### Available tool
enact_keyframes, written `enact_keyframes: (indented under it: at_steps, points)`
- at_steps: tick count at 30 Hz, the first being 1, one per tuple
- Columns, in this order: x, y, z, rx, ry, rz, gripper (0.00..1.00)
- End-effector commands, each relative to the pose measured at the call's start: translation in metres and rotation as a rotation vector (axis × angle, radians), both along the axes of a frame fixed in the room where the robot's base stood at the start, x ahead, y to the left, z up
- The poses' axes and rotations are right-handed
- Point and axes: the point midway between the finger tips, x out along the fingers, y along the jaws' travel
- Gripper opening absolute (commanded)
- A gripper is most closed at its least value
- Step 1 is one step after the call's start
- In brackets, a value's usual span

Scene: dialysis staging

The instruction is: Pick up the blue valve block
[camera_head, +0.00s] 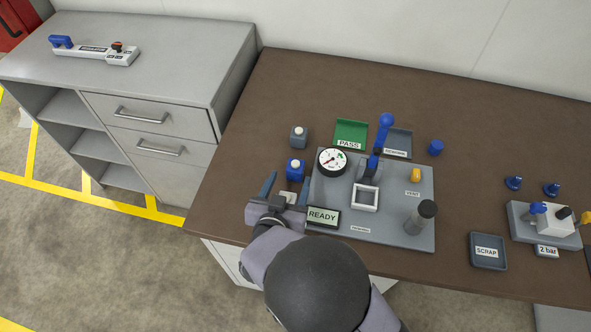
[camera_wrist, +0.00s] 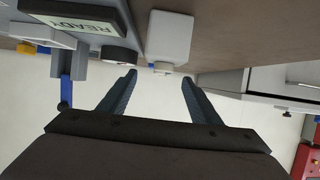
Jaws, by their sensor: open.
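The blue valve block (camera_head: 295,170) is a small blue cube with a pale round top. It stands on the brown table, left of the gauge. My gripper (camera_head: 285,185) is open and empty, with its fingers pointing toward the back of the table. The block is just beyond the fingertips, nearer the right finger; I cannot tell the exact gap. A small white piece (camera_head: 287,196) shows between the fingers, near the palm. In the wrist view the open gripper (camera_wrist: 160,82) has a white block (camera_wrist: 168,40) above its fingers, with a sliver of blue beside it.
A grey block (camera_head: 298,138) with a pale top stands behind the blue one. The grey panel (camera_head: 395,235) to the right carries a gauge (camera_head: 332,161), a blue lever (camera_head: 386,120) and a READY display (camera_head: 323,217). A green PASS tray (camera_head: 351,129) lies behind. The table's back left is clear.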

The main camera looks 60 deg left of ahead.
Motion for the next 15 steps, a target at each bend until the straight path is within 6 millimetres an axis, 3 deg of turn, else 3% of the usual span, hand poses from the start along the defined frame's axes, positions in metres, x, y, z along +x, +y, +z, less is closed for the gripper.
enact_keyframes:
  at_steps: [15]
  points:
    - [0.021,0.018,-0.012,-0.001,0.002,-0.003,0.58]
